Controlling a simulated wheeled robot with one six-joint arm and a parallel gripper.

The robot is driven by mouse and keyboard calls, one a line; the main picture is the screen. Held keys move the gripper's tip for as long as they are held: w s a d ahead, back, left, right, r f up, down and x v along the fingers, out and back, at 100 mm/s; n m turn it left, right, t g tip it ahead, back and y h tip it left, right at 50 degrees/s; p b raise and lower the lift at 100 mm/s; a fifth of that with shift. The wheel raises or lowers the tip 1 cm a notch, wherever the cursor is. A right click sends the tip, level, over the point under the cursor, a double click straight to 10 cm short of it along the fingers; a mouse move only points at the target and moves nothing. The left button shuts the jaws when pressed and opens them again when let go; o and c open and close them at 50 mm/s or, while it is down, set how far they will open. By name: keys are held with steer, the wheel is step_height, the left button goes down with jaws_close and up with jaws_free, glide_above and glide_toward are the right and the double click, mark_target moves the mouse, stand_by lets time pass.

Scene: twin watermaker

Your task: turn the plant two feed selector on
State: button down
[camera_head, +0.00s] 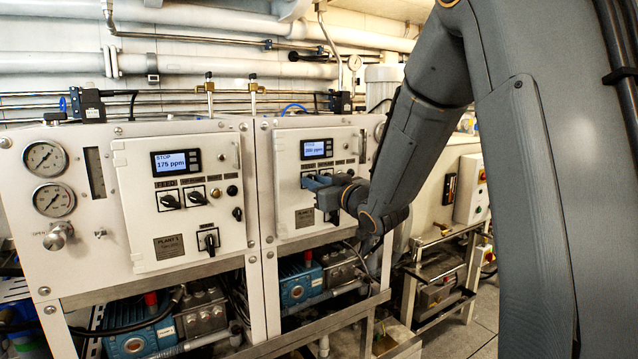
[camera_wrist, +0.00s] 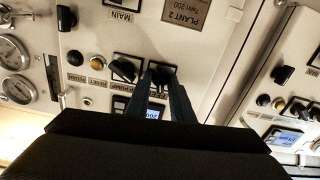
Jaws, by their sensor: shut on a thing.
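The plant two panel (camera_head: 305,218) is the right of two white control panels. In the wrist view it shows upside down, with its "PLANT 2" label (camera_wrist: 187,12) at the top. My gripper (camera_head: 312,183) reaches the panel from the right, just below the display (camera_head: 317,148). In the wrist view my gripper (camera_wrist: 162,80) has both blue-grey fingers closed around a black rotary knob (camera_wrist: 162,71), the feed selector by its position. A second black knob (camera_wrist: 124,68) sits close beside it.
The plant one panel (camera_head: 180,205) stands to the left with similar knobs and a display reading STOP, 175 ppm. Pressure gauges (camera_head: 54,200) are at far left. Blue pumps (camera_head: 300,283) sit below. Pipes run behind. A switch box (camera_head: 471,188) is to the right.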

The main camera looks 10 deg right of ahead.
steer(key=shift+d+r, duration=0.1)
steer(key=shift+r, duration=0.1)
steer(key=c, duration=1.8)
jaws_free()
steer(key=shift+c, duration=0.2)
steer(key=shift+f, duration=0.1)
steer(key=b+v, duration=0.2)
steer(key=v, duration=0.5)
steer(key=shift+s, duration=0.35)
steer(key=shift+d, duration=0.1)
